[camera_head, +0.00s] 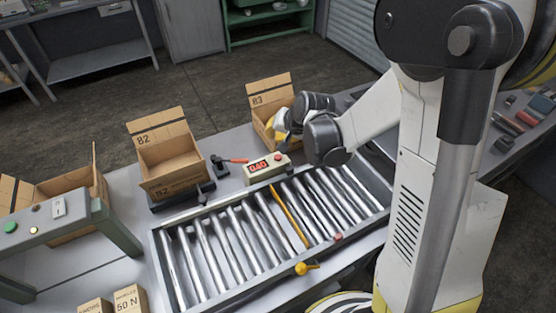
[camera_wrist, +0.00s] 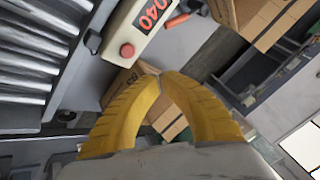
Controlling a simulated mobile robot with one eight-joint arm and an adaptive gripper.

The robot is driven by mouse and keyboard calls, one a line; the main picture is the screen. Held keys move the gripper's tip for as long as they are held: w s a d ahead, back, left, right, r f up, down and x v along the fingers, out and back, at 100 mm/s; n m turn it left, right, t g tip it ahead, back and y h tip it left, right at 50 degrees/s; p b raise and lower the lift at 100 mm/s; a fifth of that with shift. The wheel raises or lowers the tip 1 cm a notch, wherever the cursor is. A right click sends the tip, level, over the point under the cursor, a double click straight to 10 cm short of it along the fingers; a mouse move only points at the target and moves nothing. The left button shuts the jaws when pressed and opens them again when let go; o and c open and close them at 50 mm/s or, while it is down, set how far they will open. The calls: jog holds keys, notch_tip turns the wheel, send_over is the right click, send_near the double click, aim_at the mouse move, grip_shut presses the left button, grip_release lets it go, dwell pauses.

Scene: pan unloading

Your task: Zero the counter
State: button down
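The counter (camera_head: 268,169) is a pale box with a red display, standing behind the roller conveyor. A red button (camera_head: 278,155) sits on its top. In the wrist view the counter (camera_wrist: 119,28) is at the upper middle, with its display reading 040 and its red button (camera_wrist: 127,50) in clear view. My gripper (camera_head: 279,127) is above and behind the counter, near box 83. In the wrist view the yellow fingers of my gripper (camera_wrist: 161,73) meet at their tips with nothing seen between them. The tips appear apart from the button.
The roller conveyor (camera_head: 160,240) fills the table front, with a yellow bar across it and a yellow knob (camera_head: 306,268). Open carton 82 (camera_head: 172,165) stands left of the counter, carton 83 (camera_head: 262,104) behind it. A red-handled lever (camera_head: 232,160) is close beside the counter.

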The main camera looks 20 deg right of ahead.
aim_at(275, 155)
jog(key=shift+f+b, duration=1.8)
jog(key=shift+f, duration=0.75)
jog(key=shift+f, duration=0.15)
jog(key=shift+f+b, duration=0.3)
jog(key=shift+b, duration=0.25)
jog(key=shift+f+b, duration=0.4)
jog(key=shift+r, duration=0.15)
jog(key=shift+r+p, duration=0.55)
jog(key=shift+r, duration=0.2)
jog(key=shift+r+p, duration=1.75)
jog(key=shift+r, duration=0.75)
